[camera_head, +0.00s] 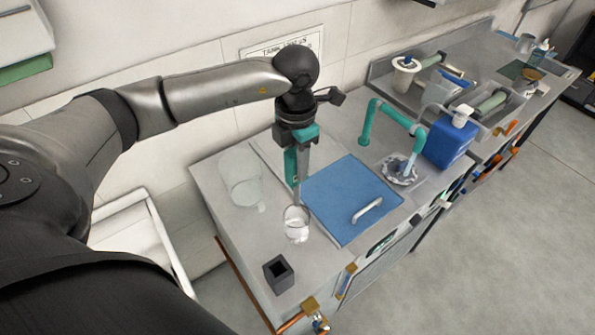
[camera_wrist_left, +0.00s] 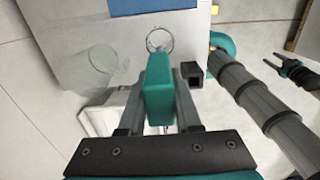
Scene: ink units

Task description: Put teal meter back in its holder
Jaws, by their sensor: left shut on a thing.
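The teal meter (camera_head: 290,166) is gripped upright in my left gripper (camera_head: 298,150), above the counter. In the left wrist view the teal meter (camera_wrist_left: 158,90) sits between the two grey fingers of my left gripper (camera_wrist_left: 160,92). In the head view a thin grey part hangs below the gripper toward a small glass beaker (camera_head: 297,232); I cannot tell whether its tip is inside. The dark square open-topped holder (camera_head: 279,274) stands empty near the counter's front corner, in front of the beaker. It also shows in the wrist view (camera_wrist_left: 191,77), right of the meter.
A large clear beaker (camera_head: 240,180) stands left of the gripper. A blue panel with a white handle (camera_head: 345,200) lies right of it. Farther right are a teal pipe (camera_head: 385,115) and a blue bottle (camera_head: 448,142). The counter around the holder is clear, with its edge close by.

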